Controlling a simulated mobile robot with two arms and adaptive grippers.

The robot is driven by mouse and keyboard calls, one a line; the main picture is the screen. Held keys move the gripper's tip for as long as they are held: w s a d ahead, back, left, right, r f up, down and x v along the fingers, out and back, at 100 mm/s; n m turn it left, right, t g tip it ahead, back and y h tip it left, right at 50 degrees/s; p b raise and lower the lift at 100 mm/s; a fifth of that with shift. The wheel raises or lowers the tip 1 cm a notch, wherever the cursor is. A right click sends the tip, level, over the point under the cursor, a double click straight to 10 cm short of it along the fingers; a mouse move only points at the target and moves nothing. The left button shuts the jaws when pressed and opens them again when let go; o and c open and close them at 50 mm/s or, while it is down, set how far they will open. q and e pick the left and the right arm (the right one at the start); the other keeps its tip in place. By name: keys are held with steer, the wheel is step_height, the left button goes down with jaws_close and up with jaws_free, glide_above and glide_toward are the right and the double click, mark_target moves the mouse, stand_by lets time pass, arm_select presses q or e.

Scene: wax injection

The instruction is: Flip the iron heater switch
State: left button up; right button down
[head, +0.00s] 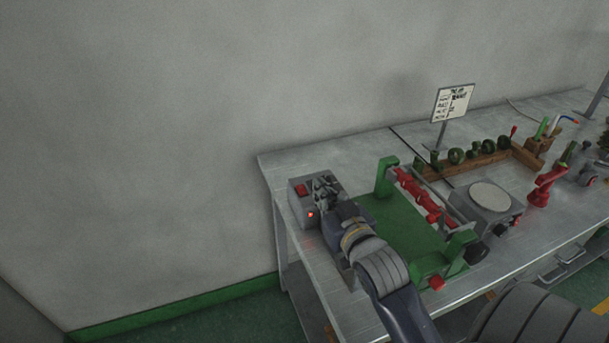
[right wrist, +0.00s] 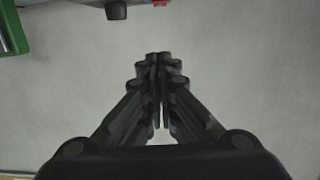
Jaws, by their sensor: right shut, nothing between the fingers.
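The iron heater is a small grey box (head: 299,208) at the left end of the workbench in the head view. A red switch (head: 301,190) sits on its top left, and a red light (head: 310,214) glows on its front. My right gripper (head: 323,186) is at the box and covers much of its right part; contact cannot be told. In the right wrist view its fingers (right wrist: 160,58) are shut together with nothing between them. At the top edge there, a black knob (right wrist: 117,10) and a bit of red (right wrist: 160,2) show. My left gripper is out of view.
A green clamp frame (head: 405,228) with red parts stands right of my right gripper. Further right are a round-plate device (head: 490,197), a wooden tool rack (head: 485,160) and a sign (head: 453,102). The bench (head: 292,160) is bare behind the box.

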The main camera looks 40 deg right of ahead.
steer(key=p, duration=0.2)
glide_above(304, 194)
steer(key=shift+f, duration=0.45)
step_height(304, 194, down, 3)
steer(key=shift+r, duration=0.1)
steer(key=shift+f, duration=0.6)
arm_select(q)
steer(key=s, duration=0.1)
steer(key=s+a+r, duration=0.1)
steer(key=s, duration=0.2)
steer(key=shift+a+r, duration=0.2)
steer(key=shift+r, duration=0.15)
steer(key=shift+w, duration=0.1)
